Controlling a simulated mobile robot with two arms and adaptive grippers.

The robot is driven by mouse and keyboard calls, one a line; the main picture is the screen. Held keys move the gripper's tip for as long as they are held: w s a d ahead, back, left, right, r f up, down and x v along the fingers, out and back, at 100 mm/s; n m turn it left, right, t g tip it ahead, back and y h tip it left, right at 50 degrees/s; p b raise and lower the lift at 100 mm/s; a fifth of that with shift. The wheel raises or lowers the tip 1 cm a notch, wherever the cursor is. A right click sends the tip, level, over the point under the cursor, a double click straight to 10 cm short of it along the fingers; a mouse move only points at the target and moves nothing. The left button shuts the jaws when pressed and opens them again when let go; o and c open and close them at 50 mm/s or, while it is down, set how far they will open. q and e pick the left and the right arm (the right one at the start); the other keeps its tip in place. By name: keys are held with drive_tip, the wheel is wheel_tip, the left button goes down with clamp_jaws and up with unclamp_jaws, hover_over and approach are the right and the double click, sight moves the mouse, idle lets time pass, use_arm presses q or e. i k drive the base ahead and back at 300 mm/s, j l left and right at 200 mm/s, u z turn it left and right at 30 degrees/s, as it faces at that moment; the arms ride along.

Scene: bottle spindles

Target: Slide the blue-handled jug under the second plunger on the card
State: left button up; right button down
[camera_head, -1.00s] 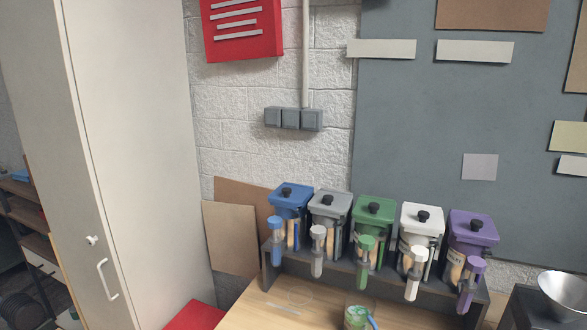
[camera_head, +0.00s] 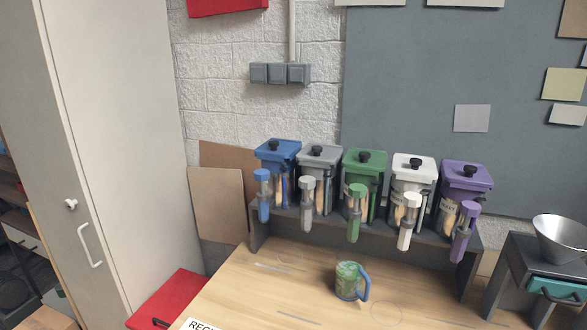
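The jug (camera_head: 347,282) stands upright on the wooden table, clear-sided with green contents and a blue handle (camera_head: 365,284) on its right. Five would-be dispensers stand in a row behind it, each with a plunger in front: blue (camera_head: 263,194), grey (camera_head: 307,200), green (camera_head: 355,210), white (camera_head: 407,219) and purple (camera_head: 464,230). The jug is in front of the row, nearest below the green plunger and apart from it. A card (camera_head: 205,324) with partly cut-off lettering lies at the bottom edge; its list is out of view. Neither gripper is in view.
A dark shelf (camera_head: 257,231) carries the dispensers. Faint circle and line marks lie on the table (camera_head: 235,295). A red box (camera_head: 168,297) is at the left, beside a tall cabinet (camera_head: 110,150). A metal funnel (camera_head: 560,237) sits on a dark stand at the right.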

sight(350, 274)
drive_tip(key=z, duration=0.2)
drive_tip(key=j+z, duration=0.95)
drive_tip(key=j, duration=0.5)
drive_tip(key=k+j+z, duration=0.15)
drive_tip(key=j, duration=0.35)
drive_tip(key=k+j, duration=0.1)
drive_tip(key=j, duration=0.35)
drive_tip(key=j+z, duration=0.1)
drive_tip(key=j, duration=0.4)
drive_tip(key=k, duration=0.05)
